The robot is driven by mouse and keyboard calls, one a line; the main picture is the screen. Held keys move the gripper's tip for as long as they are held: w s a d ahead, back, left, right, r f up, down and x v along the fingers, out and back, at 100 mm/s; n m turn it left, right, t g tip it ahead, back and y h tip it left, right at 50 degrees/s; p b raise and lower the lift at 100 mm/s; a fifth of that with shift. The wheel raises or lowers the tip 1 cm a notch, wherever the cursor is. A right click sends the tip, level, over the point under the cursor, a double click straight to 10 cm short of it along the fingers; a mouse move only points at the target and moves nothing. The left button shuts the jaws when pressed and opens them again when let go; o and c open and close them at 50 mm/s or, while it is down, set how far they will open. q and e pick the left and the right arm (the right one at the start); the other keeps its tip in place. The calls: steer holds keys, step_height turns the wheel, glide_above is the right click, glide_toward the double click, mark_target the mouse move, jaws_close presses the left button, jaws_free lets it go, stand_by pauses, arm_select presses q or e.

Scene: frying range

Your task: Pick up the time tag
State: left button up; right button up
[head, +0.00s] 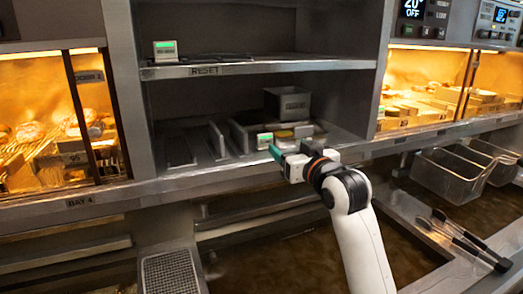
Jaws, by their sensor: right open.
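A small white time tag with a green display (165,50) stands upright on the upper shelf, at its left end above the RESET label. Another small tag with a green display (264,140) is on the lower shelf, just behind my right gripper. My right gripper (276,154) has teal fingertips and is at the front edge of the lower shelf, pointing left and inward. It is open, and I see nothing held in it. The gap between its fingers is hard to see from here. My left gripper is out of view.
A grey metal bin (287,103) and a low tray with small items stand on the lower shelf. Lit food cabinets flank the shelves. At right are wire fry baskets (452,172) and black tongs (462,238). The left part of the lower shelf holds flat slots.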

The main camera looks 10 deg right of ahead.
steer(key=p, duration=0.2)
glide_toward(266, 136)
steer(key=w+r, duration=0.1)
steer(key=w, duration=0.1)
steer(key=shift+w+a+f, duration=0.1)
steer(key=shift+w+a, duration=0.15)
steer(key=shift+w, duration=0.45)
steer(key=w+p, duration=0.1)
steer(key=w+a+p, duration=0.1)
steer(key=w, duration=0.1)
steer(key=shift+w+f, duration=0.2)
steer(key=shift+w, duration=0.1)
steer(key=shift+w+a+f+p, duration=0.1)
steer(key=shift+w+f+p, duration=0.1)
steer(key=shift+w+p, duration=0.25)
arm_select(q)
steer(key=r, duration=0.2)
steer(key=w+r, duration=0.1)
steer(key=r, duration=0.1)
arm_select(e)
steer(key=shift+w, duration=0.1)
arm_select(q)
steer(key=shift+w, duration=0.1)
arm_select(e)
steer(key=c, duration=1.1)
